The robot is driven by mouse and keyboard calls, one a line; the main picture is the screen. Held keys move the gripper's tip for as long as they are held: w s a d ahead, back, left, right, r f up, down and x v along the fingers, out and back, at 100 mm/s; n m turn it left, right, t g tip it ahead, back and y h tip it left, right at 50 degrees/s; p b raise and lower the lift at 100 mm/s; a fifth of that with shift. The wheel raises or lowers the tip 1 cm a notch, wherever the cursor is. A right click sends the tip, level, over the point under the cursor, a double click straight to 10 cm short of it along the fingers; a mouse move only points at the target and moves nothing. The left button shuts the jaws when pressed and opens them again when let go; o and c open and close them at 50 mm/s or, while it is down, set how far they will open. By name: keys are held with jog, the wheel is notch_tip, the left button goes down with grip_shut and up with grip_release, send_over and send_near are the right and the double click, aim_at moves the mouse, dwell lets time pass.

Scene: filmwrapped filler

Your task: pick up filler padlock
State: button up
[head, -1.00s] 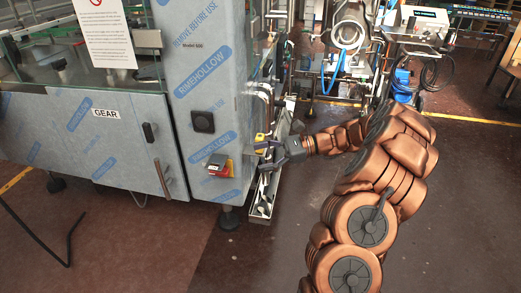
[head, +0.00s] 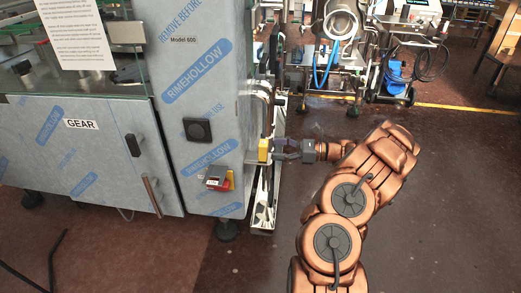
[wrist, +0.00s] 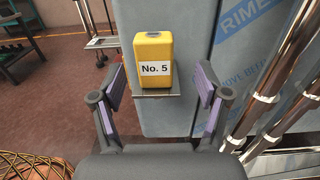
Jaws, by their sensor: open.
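A yellow block labelled "No. 5" (wrist: 154,62), seemingly the padlock, stands upright on a small metal ledge (wrist: 158,92) at the machine's side. No shackle shows. In the wrist view it is between and beyond the open fingers of my gripper (wrist: 158,88), with gaps on both sides. In the head view the yellow block (head: 264,149) is at the right side of the film-wrapped cabinet, just left of my gripper (head: 277,150). The gripper points level toward it and looks empty; contact cannot be told from here.
The blue-printed film-wrapped cabinet (head: 205,105) carries a red and yellow switch (head: 217,180). Shiny metal tubes (wrist: 273,80) run close to the right finger. Open floor (head: 440,200) lies to the right. A hose cart (head: 395,80) stands at the back.

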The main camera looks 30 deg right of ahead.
aim_at(263, 148)
jog(key=shift+s+a+x, duration=0.1)
jog(key=shift+x, duration=1.2)
jog(key=shift+s+a+x, duration=0.1)
jog(key=shift+s+x, duration=0.05)
jog(key=shift+x, duration=1.1)
jog(key=shift+c, duration=0.3)
grip_shut()
jog(key=shift+r, duration=0.1)
